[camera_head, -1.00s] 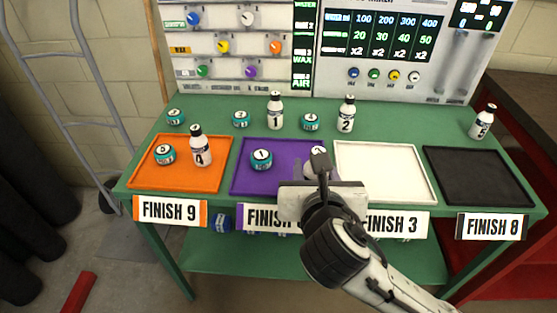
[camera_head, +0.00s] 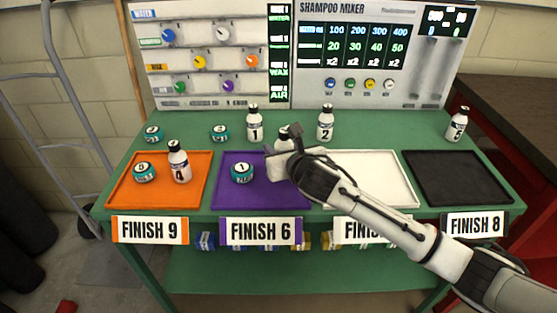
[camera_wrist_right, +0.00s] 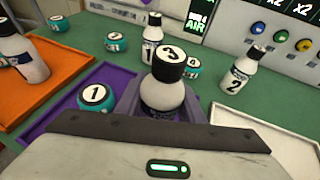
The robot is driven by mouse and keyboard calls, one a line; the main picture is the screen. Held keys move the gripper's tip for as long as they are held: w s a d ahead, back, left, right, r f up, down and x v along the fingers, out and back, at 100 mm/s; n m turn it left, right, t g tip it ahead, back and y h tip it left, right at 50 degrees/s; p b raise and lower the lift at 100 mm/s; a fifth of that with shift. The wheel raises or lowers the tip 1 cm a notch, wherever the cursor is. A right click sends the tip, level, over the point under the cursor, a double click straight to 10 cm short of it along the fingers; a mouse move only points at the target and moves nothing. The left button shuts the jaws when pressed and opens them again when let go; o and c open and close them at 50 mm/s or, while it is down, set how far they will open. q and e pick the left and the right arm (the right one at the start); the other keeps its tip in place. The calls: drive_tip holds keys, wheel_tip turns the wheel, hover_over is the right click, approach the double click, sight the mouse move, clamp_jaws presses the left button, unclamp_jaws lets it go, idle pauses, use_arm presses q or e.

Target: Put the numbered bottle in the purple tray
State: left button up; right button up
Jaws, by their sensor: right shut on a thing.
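The purple tray (camera_head: 285,197) lies at the table's front, above the FINISH 6 label. A teal jar marked 1 (camera_head: 242,172) sits in it. My right gripper (camera_head: 284,152) is shut on a white bottle (camera_head: 284,140) at the tray's back right. In the right wrist view this bottle (camera_wrist_right: 162,97) is upright between the fingers, and its cap reads 3. Its base is hidden, so I cannot tell whether it touches the tray. Other white bottles are number 1 (camera_head: 254,125) and number 2 (camera_head: 325,124) behind the trays, and number 4 (camera_head: 180,165) in the orange tray. My left gripper is not in view.
The orange tray (camera_head: 128,197) also holds a teal jar (camera_head: 144,173). The white tray (camera_head: 385,170), partly behind my arm, and the black tray (camera_head: 460,180) look empty. Another bottle (camera_head: 457,124) stands back right. Teal jars (camera_head: 153,134) (camera_head: 220,133) stand behind the trays.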

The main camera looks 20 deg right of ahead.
wheel_tip(320, 180, down, 3)
drive_tip(key=shift+f, duration=0.1)
drive_tip(key=o, duration=1.1)
drive_tip(key=shift+o, duration=0.2)
drive_tip(key=p+v, duration=0.1)
drive_tip(key=v, duration=1.1)
